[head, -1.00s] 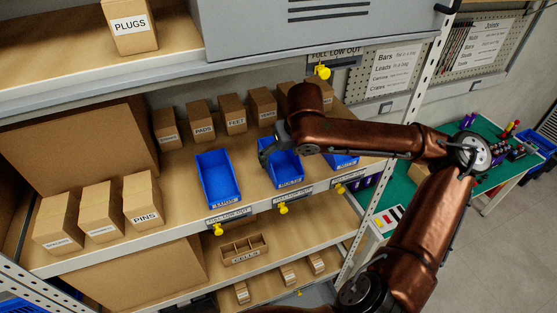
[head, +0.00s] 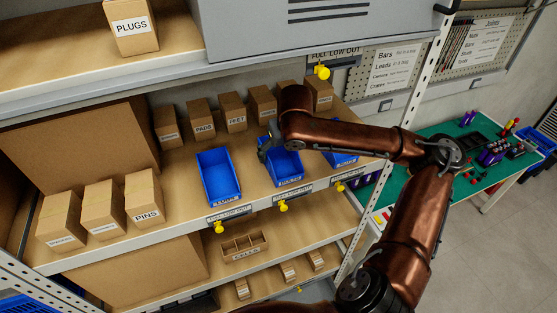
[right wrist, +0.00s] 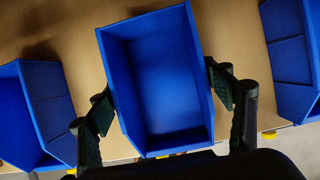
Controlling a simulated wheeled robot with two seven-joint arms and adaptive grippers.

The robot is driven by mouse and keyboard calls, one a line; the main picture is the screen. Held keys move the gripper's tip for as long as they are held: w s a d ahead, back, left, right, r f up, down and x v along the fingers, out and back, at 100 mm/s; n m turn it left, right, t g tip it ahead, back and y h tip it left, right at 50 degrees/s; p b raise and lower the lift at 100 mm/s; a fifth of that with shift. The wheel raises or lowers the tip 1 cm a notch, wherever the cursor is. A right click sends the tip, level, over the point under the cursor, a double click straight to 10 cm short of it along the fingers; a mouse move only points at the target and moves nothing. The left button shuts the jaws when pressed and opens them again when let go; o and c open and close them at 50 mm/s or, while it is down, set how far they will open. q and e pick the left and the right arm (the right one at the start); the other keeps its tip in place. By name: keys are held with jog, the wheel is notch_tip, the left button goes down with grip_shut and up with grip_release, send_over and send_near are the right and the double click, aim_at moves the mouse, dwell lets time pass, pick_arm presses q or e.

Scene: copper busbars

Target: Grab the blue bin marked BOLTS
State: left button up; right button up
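The blue BOLTS bin (head: 287,168) stands on the middle shelf between two other blue bins. Its front label is small but seems to read BOLTS. My right gripper (head: 268,150) is at this bin, and its left finger shows by the bin's left wall. In the right wrist view the bin (right wrist: 165,75) looks empty and lies between the two open fingers, one along each side wall. A small gap shows at the left finger; I cannot tell whether the right finger touches. My right forearm hides part of the bin's back. My left gripper is not in view.
A blue bin (head: 218,178) stands to the left and another (head: 341,158) to the right, partly behind my arm. Cardboard boxes (head: 234,112) line the shelf behind. Yellow knobs (head: 283,206) stick out below the shelf edge. A grey cabinet (head: 320,25) overhangs above.

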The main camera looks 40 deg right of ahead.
jog(key=c, duration=0.8)
jog(key=shift+r, duration=0.15)
